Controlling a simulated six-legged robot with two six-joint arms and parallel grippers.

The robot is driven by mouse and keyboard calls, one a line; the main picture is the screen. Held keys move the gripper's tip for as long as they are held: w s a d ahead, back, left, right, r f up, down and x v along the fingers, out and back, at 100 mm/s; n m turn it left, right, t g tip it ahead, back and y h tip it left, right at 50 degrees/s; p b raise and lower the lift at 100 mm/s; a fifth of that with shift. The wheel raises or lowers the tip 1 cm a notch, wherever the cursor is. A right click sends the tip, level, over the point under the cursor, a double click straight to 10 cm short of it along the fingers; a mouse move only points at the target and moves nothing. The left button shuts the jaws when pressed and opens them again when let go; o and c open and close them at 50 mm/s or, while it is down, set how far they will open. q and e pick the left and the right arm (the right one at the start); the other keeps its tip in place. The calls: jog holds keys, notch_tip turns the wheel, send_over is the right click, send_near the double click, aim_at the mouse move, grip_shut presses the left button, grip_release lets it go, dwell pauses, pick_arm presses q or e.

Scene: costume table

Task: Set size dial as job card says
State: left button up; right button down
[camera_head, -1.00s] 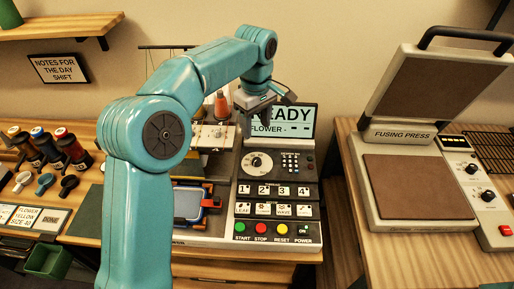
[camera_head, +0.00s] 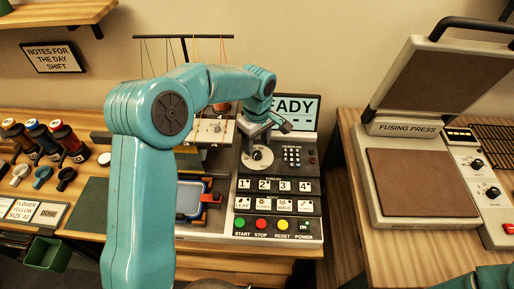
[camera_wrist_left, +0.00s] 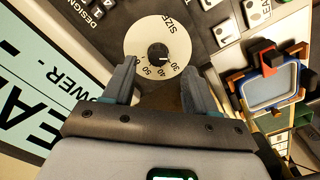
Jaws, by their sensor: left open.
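The size dial is a white disc (camera_head: 262,166) with a black knob, on the machine's control panel. In the left wrist view the disc (camera_wrist_left: 140,40) shows SIZE and numbers including 30, 40 and 50; the knob (camera_wrist_left: 157,52) has a small pale mark that seems to face near 30. My left gripper (camera_head: 254,148) is over the dial. In the wrist view its open fingers (camera_wrist_left: 158,82) stand at either side of the dial's near edge, with nothing between them. The job card (camera_head: 22,210) at far left reads FLOWER, YELLOW, SIZE 40. My right gripper is not in view.
The screen (camera_head: 305,110) behind the panel is partly covered by my arm. Numbered and pattern buttons and coloured START, STOP, RESET buttons (camera_head: 263,224) lie in front of the dial. A blue-framed hoop (camera_head: 190,198) is left of the panel. The fusing press (camera_head: 425,175) stands right.

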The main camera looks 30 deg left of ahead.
aim_at(257, 153)
pick_arm(q)
jog(key=f, duration=0.4)
jog(key=shift+w+f, duration=0.1)
jog(key=shift+w, duration=0.1)
jog(key=shift+s, duration=0.15)
jog(key=c, duration=1)
jog(key=shift+c, duration=0.2)
